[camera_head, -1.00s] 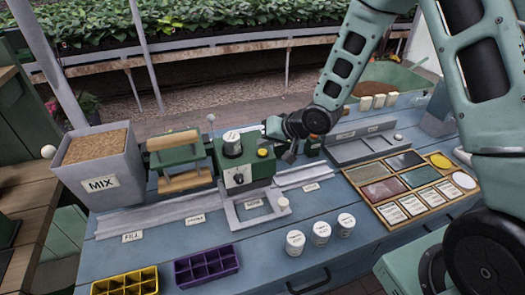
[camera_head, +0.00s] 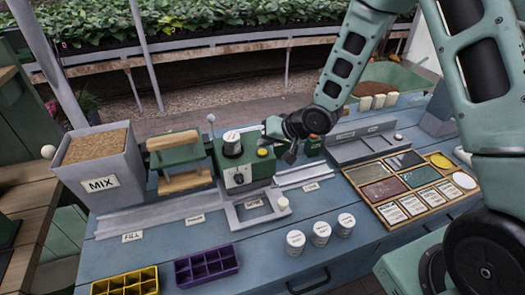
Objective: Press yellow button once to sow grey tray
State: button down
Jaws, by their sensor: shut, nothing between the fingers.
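The yellow button (camera_head: 263,152) sits on top of the green sowing machine (camera_head: 243,172), on the side nearest my gripper. My gripper (camera_head: 289,156) is just right of the machine and close to the button. It looks shut and empty, with its fingertips small and partly hidden by the arm. I cannot tell whether it touches the machine. A grey flat frame (camera_head: 236,216) lies in front of the machine, with a label inside it. I cannot make out a separate grey tray there.
A yellow tray (camera_head: 97,289) and a purple tray (camera_head: 184,279) lie at the front left. A grey MIX bin (camera_head: 130,165) stands at the left. Three white pots (camera_head: 320,240) stand at front centre. A wooden case of colored panels (camera_head: 384,211) is at the right.

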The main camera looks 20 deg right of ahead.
aim_at(266, 153)
jog(key=shift+f, duration=0.4)
jog(key=shift+f+b, duration=0.55)
jog(key=shift+b, duration=0.05)
dwell(0.7)
jog(key=shift+r, duration=0.15)
jog(key=shift+r+p, duration=0.85)
jog(key=shift+p, duration=0.1)
notch_tip(266, 153, up, 5)
jog(key=p, duration=0.4)
jog(key=shift+r+p, duration=0.1)
jog(key=shift+p, duration=0.25)
